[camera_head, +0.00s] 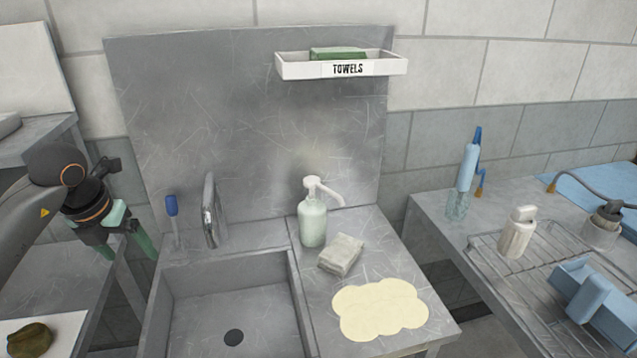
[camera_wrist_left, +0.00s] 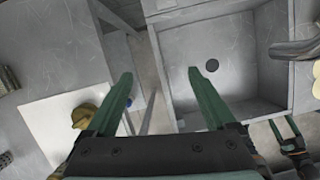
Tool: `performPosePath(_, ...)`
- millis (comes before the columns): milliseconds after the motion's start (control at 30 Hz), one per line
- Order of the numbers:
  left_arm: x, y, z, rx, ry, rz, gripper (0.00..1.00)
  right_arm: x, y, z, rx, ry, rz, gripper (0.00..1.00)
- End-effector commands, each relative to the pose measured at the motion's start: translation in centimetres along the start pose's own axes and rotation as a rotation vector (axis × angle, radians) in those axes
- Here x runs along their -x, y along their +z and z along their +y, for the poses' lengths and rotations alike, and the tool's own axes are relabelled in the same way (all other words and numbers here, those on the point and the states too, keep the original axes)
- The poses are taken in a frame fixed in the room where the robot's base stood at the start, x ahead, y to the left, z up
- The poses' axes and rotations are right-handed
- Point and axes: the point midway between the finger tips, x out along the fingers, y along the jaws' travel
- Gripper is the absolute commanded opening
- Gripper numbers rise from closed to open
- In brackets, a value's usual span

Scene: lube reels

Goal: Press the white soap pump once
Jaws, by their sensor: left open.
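The white soap pump (camera_head: 312,216) stands upright at the back of the steel counter, right of the sink. It has a pale green-white bottle and a white head (camera_head: 318,185) whose nozzle points right. My left gripper (camera_head: 127,248) is at the left of the head view, left of the sink and well apart from the pump. Its green fingers are spread and empty, and they also show in the left wrist view (camera_wrist_left: 160,74). The pump is not in the left wrist view. Part of my right gripper (camera_wrist_left: 284,128) shows small at that view's lower right; its opening is unclear.
The sink (camera_head: 232,300) and tap (camera_head: 213,212) lie between my left gripper and the pump. A blue-handled brush (camera_head: 172,212) stands behind the sink. A folded cloth (camera_head: 341,255) and cream puddle (camera_head: 380,308) lie before the pump. A towel shelf (camera_head: 341,67) hangs above.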

Motion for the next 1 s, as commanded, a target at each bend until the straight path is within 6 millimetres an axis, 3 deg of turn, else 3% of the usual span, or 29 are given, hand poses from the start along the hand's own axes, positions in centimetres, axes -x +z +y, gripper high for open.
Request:
performPosePath(67,-0.02,-0.01,-0.03,0.0,-0.001,0.0,0.79,-0.02,-0.08,0.01,0.0,0.0,0.002,0.85)
performPosePath(767,-0.02,0.0,-0.03,0.0,-0.001,0.0,0.0,-0.01,-0.17,0.02,0.0,0.0,0.004,0.85)
performPosePath(1000,-0.01,0.0,-0.03,0.0,-0.001,0.0,0.0,-0.01,-0.18,0.02,0.0,0.0,0.004,0.85)
